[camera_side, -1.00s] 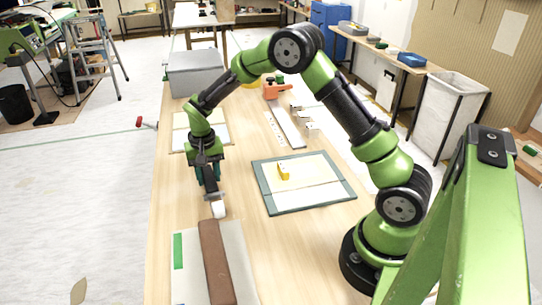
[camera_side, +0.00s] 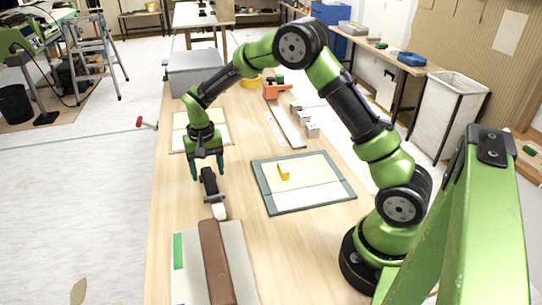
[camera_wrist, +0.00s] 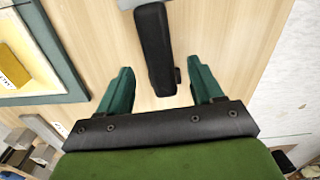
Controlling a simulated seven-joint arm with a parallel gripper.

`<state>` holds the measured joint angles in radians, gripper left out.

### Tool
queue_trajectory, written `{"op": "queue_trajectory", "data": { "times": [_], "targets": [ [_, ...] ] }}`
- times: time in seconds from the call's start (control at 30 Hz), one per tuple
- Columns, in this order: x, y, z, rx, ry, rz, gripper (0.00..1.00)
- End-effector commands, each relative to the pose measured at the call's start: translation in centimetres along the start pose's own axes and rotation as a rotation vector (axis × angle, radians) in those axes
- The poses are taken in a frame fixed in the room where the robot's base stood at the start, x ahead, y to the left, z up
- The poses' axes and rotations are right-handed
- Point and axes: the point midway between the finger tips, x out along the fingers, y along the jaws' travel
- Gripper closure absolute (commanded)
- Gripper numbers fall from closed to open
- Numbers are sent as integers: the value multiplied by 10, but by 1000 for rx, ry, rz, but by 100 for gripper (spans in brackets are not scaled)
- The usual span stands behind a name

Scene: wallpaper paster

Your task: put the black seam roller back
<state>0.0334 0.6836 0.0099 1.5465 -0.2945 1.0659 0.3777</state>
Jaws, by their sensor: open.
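My gripper (camera_side: 207,173) is open above the far end of the handle, fingers pointing down. In the wrist view the black handle (camera_wrist: 155,42) runs upward from between the two green fingers (camera_wrist: 160,66), with room on both sides. The fingers hold nothing. The pale end is mostly cut off at the top of the wrist view.
A green-edged mat (camera_side: 268,197) with a yellow block (camera_side: 283,172) lies to the right. A brown roll (camera_side: 215,262) lies on a pale board in front. A grey box (camera_side: 194,75) and orange tool (camera_side: 274,90) stand farther back. A red-handled tool (camera_side: 147,124) shows at the left edge.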

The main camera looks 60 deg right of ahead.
Motion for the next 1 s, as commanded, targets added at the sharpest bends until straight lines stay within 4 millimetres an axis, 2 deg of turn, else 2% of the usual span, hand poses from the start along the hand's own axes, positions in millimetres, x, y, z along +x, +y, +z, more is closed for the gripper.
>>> {"op": "queue_trajectory", "data": {
  "times": [0.1, 0.4, 0.6, 0.77, 0.87, 1.0],
  "targets": [
    [-31, 2, 2, -1, 6, -4, 34],
    [-102, 2, 2, -1, 4, -2, 34],
    [-133, 2, 2, -2, 2, 0, 34],
    [-146, 4, 5, -5, 5, -7, 34],
    [-162, 9, 16, -27, 26, -38, 34],
    [-195, 27, 52, -90, 89, -128, 34]
  ]
}}
